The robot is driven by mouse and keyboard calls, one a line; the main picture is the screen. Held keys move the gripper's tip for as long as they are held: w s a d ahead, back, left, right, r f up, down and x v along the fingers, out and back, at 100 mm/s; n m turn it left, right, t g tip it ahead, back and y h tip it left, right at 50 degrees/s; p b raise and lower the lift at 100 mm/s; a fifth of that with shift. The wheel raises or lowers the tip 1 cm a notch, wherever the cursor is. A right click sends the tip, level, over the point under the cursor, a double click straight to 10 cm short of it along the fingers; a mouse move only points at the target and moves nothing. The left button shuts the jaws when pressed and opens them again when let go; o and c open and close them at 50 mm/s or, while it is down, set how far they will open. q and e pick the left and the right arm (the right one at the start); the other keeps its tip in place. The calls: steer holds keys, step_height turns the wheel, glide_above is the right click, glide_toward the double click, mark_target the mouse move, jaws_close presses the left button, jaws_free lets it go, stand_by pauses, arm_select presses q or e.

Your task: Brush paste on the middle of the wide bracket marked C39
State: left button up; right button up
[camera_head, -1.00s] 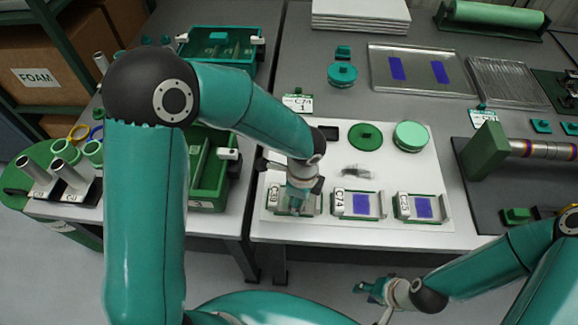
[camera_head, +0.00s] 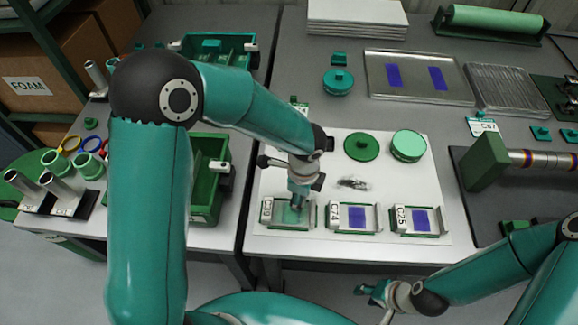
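The leftmost bracket (camera_head: 287,214) sits in a green holder at the front left of the white mat. Its tag is small and tilted; I read it as probably C39. Its middle looks pale green, partly hidden by my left gripper (camera_head: 298,199), which points down over it. I cannot tell whether it touches, or whether a brush is in its fingers. Beside it stand bracket C74 (camera_head: 358,217) and bracket C25 (camera_head: 420,219), each with a blue-purple square. A round tin (camera_head: 409,146) and a green lid (camera_head: 361,146) lie behind. My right gripper (camera_head: 366,290) hangs in front of the table, apparently empty.
A small blurred grey item (camera_head: 354,183) lies on the white mat (camera_head: 440,190) behind C74. Green bins (camera_head: 212,180) and cups are at the left. A metal tray (camera_head: 418,92) and a roller stand (camera_head: 484,163) are at the right.

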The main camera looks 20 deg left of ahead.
arm_select(q)
steer(key=shift+w+a, duration=0.15)
steer(key=shift+w, duration=0.25)
step_height(320, 180, up, 4)
steer(key=shift+s+f+p, duration=0.15)
steer(key=shift+f+p, duration=0.05)
steer(key=shift+p, duration=1)
steer(key=shift+w+r+p, duration=0.2)
steer(key=shift+r+p, duration=0.7)
steer(key=shift+r, duration=0.1)
steer(key=shift+s+r+p, duration=0.1)
steer(key=shift+r+p, duration=0.5)
steer(key=shift+r, duration=0.2)
steer(key=shift+r+p, duration=0.3)
steer(key=shift+r, duration=0.1)
